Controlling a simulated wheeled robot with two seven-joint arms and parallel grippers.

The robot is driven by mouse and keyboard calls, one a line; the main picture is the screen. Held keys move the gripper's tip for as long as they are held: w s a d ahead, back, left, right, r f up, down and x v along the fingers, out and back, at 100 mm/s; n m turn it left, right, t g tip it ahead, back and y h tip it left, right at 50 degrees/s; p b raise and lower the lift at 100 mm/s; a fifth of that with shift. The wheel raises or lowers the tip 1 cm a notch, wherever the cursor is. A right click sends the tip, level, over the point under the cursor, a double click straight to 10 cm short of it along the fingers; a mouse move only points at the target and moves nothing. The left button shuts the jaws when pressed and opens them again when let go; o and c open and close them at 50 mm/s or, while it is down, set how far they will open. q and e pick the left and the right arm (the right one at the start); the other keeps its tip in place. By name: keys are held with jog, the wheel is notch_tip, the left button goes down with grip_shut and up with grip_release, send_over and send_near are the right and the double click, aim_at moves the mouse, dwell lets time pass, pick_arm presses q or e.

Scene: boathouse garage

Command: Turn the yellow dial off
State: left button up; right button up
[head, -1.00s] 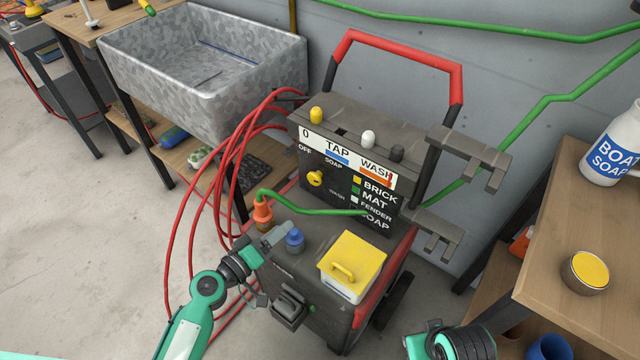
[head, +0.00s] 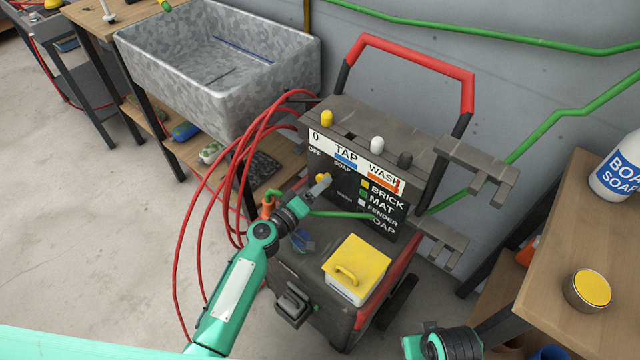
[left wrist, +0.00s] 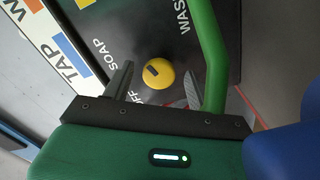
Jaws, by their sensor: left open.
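The yellow dial (head: 321,178) is on the dark front panel of the washer cart, beside the OFF, SOAP and WASH labels. In the left wrist view the dial (left wrist: 163,80) is round with a dark mark on its upper left part, on the side of the SOAP label. My left gripper (head: 318,188) is open in front of the panel. In the left wrist view its two fingers stand on either side of the dial, apart from it. Part of my right arm shows at the bottom right of the head view; its gripper is not visible.
A green hose (head: 340,214) crosses just beside the left gripper. Red hoses (head: 205,190) loop at the cart's left. A yellow-lidded box (head: 357,262) and a blue cap (head: 302,240) are on the cart's lower deck. A wooden bench (head: 560,245) stands at right.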

pick_arm(q)
jog(key=shift+w+d, duration=0.4)
jog(key=shift+w, duration=0.1)
pick_arm(e)
jog(key=shift+f, duration=0.15)
pick_arm(q)
jog(key=c, duration=1)
jog(key=shift+o, duration=0.2)
jog(key=shift+n, duration=0.3)
jog(key=n, duration=0.6)
jog(key=shift+r, duration=0.15)
pick_arm(e)
jog(key=shift+r, duration=0.6)
pick_arm(q)
jog(key=shift+n, duration=0.3)
pick_arm(e)
jog(key=shift+f, duration=0.1)
